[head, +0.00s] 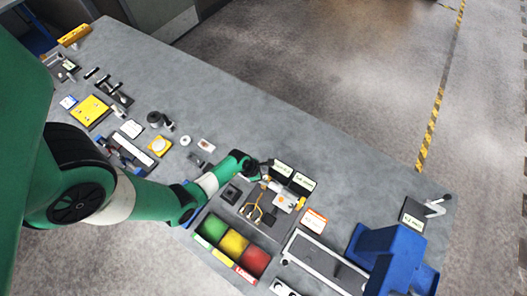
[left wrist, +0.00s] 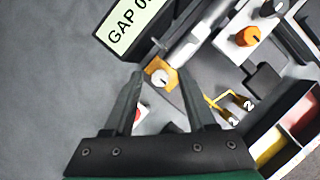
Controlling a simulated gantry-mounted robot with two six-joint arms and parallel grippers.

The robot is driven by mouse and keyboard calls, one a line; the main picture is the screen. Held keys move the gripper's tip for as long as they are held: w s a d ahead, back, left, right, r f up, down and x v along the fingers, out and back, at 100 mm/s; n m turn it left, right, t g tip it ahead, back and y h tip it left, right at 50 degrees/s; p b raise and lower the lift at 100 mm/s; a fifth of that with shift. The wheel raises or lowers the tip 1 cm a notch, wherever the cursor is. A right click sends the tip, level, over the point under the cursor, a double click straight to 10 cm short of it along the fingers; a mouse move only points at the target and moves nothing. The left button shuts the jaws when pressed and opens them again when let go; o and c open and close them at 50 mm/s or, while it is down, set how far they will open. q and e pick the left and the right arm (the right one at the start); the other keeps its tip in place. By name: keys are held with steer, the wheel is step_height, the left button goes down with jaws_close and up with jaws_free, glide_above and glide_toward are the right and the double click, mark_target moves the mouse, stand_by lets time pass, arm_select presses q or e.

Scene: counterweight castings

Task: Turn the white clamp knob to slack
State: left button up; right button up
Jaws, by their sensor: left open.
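The white clamp knob (left wrist: 162,77) shows in the left wrist view, on a small orange block beside a grey metal bar. It carries a dark mark on its top. My left gripper (left wrist: 160,84) is open, with one finger on each side of the knob in the picture. I cannot tell whether the fingers touch it or are still above it. In the head view my left gripper (head: 262,170) is over the back edge of the fixture, and the knob is hard to make out there. My right gripper is not in view.
An orange knob (left wrist: 250,37) sits on a white plate near the clamp. A yellow wire fork (left wrist: 222,104) lies nearby. Label stands (head: 293,177) rise close behind my gripper. Green, yellow and red bins (head: 233,243) stand in front. The grey table (head: 310,130) is clear behind.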

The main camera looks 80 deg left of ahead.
arm_select(q)
steer(key=v, duration=1.1)
steer(key=shift+r, duration=0.3)
